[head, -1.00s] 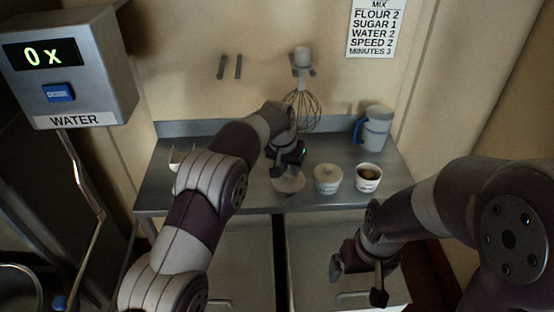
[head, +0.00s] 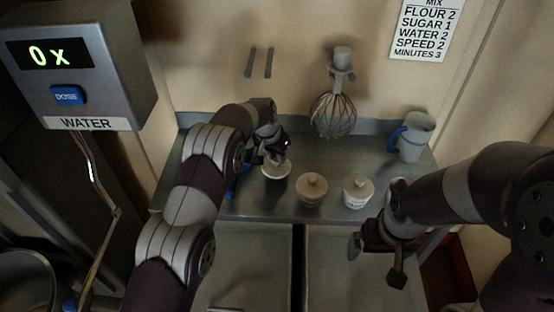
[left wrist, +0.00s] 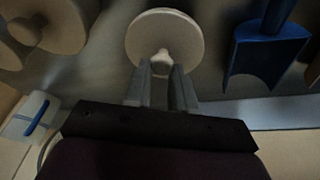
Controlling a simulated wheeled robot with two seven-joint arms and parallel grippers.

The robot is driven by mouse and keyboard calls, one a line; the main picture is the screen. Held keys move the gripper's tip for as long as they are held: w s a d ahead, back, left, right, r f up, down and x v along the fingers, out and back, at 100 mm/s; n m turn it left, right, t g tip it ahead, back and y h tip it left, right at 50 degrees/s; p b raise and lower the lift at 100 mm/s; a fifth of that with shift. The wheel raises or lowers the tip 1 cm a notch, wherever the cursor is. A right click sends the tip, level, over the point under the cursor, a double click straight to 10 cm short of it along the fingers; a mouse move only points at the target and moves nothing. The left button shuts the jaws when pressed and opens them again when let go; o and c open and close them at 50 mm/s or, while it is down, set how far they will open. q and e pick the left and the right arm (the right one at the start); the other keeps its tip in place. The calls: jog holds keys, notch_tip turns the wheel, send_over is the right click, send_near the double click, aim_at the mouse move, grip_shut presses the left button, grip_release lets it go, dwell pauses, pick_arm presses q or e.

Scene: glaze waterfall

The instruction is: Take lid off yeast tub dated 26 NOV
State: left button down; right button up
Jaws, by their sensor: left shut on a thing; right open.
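My left gripper (head: 272,158) is shut on the knob of a round pale lid (head: 276,172), low over the left part of the steel counter. The left wrist view shows the lid (left wrist: 165,32) just past the fingertips; whether it touches the counter is unclear. Two tubs with knobbed lids, a tan one (head: 311,192) and a whiter one (head: 356,194), stand to its right. A further tub (head: 396,186) is mostly hidden behind my right arm. The tubs' dates are too small to read. My right gripper (head: 377,262) is open and empty in front of the counter.
A blue scoop (left wrist: 266,45) lies close beside the lid. A whisk (head: 334,115) hangs above the counter, and a grey jug with a blue handle (head: 414,137) stands at the back right. The water dispenser (head: 75,65) is at the left. The counter's back middle is clear.

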aim_at(276, 164)
pick_arm(q)
jog(key=f+p, duration=0.1)
jog(key=f, duration=0.1)
jog(key=f+p, duration=0.1)
jog(key=f, duration=0.1)
jog(key=shift+w+a, duration=0.1)
jog(key=shift+w, duration=0.1)
jog(key=shift+s+f, duration=0.1)
jog(key=shift+f, duration=0.1)
jog(key=shift+f+b, duration=0.15)
jog(key=shift+b, duration=0.15)
jog(key=c, duration=0.9)
grip_release()
jog(key=shift+c, duration=0.2)
